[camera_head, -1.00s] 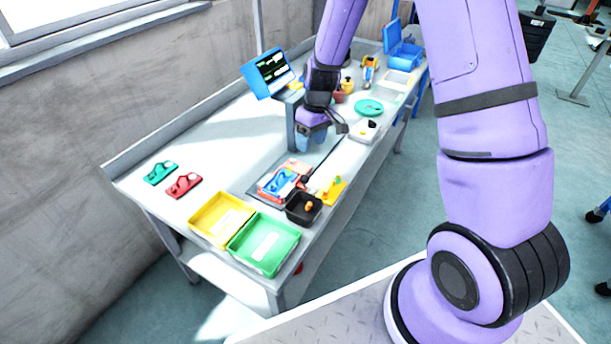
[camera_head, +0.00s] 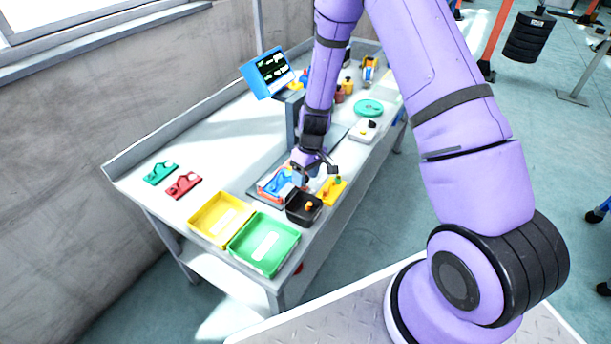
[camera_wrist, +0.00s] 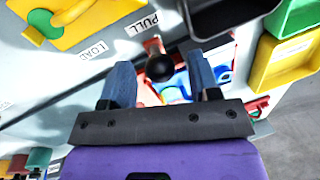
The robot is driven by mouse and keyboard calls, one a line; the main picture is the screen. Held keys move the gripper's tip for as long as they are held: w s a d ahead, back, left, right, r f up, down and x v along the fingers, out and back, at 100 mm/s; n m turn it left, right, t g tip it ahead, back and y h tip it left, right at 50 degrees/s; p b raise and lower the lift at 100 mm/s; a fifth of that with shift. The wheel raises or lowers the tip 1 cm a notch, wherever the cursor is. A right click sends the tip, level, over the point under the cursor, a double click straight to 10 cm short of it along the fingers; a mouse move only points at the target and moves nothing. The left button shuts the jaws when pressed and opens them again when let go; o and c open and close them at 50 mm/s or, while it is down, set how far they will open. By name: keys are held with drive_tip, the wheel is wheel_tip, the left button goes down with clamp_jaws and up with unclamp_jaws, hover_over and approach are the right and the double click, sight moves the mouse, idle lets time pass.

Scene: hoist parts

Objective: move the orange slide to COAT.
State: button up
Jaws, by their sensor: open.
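The orange slide (camera_wrist: 151,46) shows in the wrist view as an orange piece with a round black knob (camera_wrist: 160,68). In the head view its orange edge (camera_head: 264,190) shows around a blue part (camera_head: 278,181) on the dark plate; my gripper hides some of it. My gripper (camera_head: 302,181) is low over the slide's right side. In the wrist view, its two blue fingers are open (camera_wrist: 160,62), one on each side of the knob; I cannot tell whether either touches it. The labels PULL and LOAD are readable; no COAT label is readable.
A black tray (camera_head: 291,214) and a yellow fixture (camera_head: 332,192) stand close to my gripper. A yellow tray (camera_head: 205,236) and a green tray (camera_head: 245,262) line the front edge. A monitor (camera_head: 268,72) stands behind. The bench's left middle is clear.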

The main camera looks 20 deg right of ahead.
drive_tip(key=shift+f, duration=0.2)
clamp_jaws()
drive_tip(key=w+d, duration=0.3)
drive_tip(key=d, duration=0.1)
drive_tip(key=w+d, duration=0.4)
drive_tip(key=d, duration=0.1)
drive_tip(key=w+d, duration=0.3)
drive_tip(key=d, duration=0.2)
drive_tip(key=shift+w+d, duration=0.1)
drive_tip(key=shift+w, duration=0.05)
unclamp_jaws()
wheel_tip(320, 180, up, 11)
drive_tip(key=d, duration=0.1)
drive_tip(key=shift+w+d+f, duration=0.15)
drive_tip(key=shift+w+d, duration=0.25)
drive_tip(key=shift+w, duration=0.05)
idle(0.4)
